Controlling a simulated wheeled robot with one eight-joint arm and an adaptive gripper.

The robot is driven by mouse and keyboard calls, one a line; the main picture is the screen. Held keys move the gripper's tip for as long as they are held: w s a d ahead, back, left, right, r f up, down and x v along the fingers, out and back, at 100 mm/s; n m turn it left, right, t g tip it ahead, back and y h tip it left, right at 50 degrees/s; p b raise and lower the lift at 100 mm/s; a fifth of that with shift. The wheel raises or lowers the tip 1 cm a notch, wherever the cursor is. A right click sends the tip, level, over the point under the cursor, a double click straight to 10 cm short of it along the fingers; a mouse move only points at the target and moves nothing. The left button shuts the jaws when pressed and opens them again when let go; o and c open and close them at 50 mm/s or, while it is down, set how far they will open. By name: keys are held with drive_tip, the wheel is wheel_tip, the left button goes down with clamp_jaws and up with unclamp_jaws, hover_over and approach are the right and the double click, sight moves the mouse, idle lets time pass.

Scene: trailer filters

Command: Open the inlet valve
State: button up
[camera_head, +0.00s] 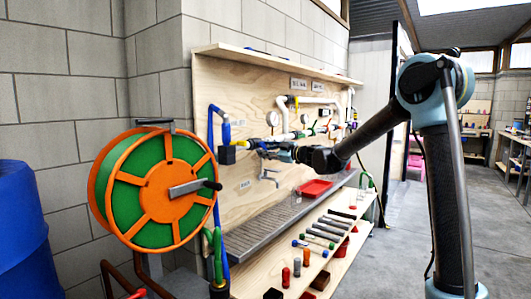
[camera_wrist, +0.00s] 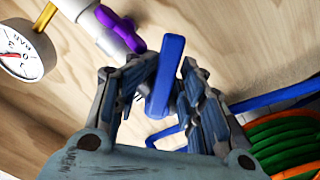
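A blue lever handle (camera_wrist: 166,75) stands between the fingers of my gripper (camera_wrist: 168,80) in the wrist view. The fingers are drawn in close on both sides of it, and they look shut on it. Their contact faces are partly hidden. In the head view my gripper (camera_head: 277,151) is at the plywood panel, by the pipework left of centre, and covers the handle there. A purple valve handle (camera_wrist: 122,28) sits on a pale pipe up and to the left in the wrist view. I cannot read which valve is labelled inlet.
A pressure gauge (camera_wrist: 22,50) and blue hose (camera_wrist: 275,97) flank my gripper. The plywood panel (camera_head: 215,85) carries pipes, and a tap (camera_head: 268,177) hangs below. An orange and green hose reel (camera_head: 155,190) stands close on the left. The floor (camera_head: 400,235) is clear at right.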

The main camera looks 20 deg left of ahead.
drive_tip(key=v, duration=1.2)
